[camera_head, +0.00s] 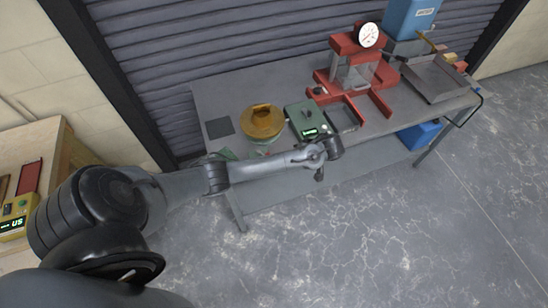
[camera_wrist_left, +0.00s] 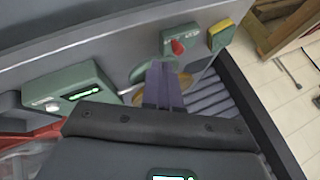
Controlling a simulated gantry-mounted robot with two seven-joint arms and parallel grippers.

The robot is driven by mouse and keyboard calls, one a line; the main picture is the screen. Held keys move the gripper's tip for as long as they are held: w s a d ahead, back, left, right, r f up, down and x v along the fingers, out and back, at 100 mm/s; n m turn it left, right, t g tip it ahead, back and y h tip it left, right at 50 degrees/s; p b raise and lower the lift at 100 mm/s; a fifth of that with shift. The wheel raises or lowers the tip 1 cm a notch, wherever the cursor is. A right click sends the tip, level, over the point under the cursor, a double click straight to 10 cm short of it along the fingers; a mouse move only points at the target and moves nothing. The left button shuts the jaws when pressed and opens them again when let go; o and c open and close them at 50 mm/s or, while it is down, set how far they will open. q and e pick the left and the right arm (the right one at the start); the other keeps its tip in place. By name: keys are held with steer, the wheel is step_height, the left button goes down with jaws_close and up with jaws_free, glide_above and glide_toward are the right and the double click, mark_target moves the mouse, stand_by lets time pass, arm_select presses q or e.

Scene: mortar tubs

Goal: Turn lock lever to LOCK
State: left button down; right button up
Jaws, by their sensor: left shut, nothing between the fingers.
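The lock lever (camera_wrist_left: 178,47) is a small red handle on a green plate at the upper middle of the left wrist view. No lettering beside it is legible, so I cannot tell its marked position. My left gripper (camera_wrist_left: 158,66) is shut and empty. Its fingertips are left of and below the lever in that view, seemingly apart from it. The lever cannot be made out in the head view. My right gripper is not in view.
On the grey table (camera_head: 240,92) are an orange-brown round tub (camera_head: 262,121), a green scale (camera_head: 308,118), a red press (camera_head: 352,78) with a gauge and a metal tray (camera_head: 437,78). The scale also shows in the wrist view (camera_wrist_left: 70,87). A yellow block (camera_wrist_left: 221,34) sits near the lever.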

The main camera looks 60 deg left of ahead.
arm_select(q)
steer(key=shift+w+r+t, duration=0.3)
steer(key=shift+w+r, duration=0.5)
steer(key=shift+w, duration=0.25)
steer(key=shift+a, duration=0.1)
steer(key=x, duration=0.3)
steer(key=s+p+x, duration=0.1)
steer(key=x, duration=0.3)
steer(key=s+r+x, duration=0.1)
steer(key=x, duration=0.3)
steer(key=shift+s+a+f, duration=0.1)
steer(key=shift+a, duration=0.2)
steer(key=shift+s+a+p, duration=0.3)
steer(key=shift+s+a, duration=0.05)
steer(key=shift+s, duration=0.25)
steer(key=shift+f, duration=0.1)
steer(key=shift+s+d+m+p, duration=0.15)
steer(key=shift+s+m+p, duration=0.2)
steer(key=shift+p, duration=0.3)
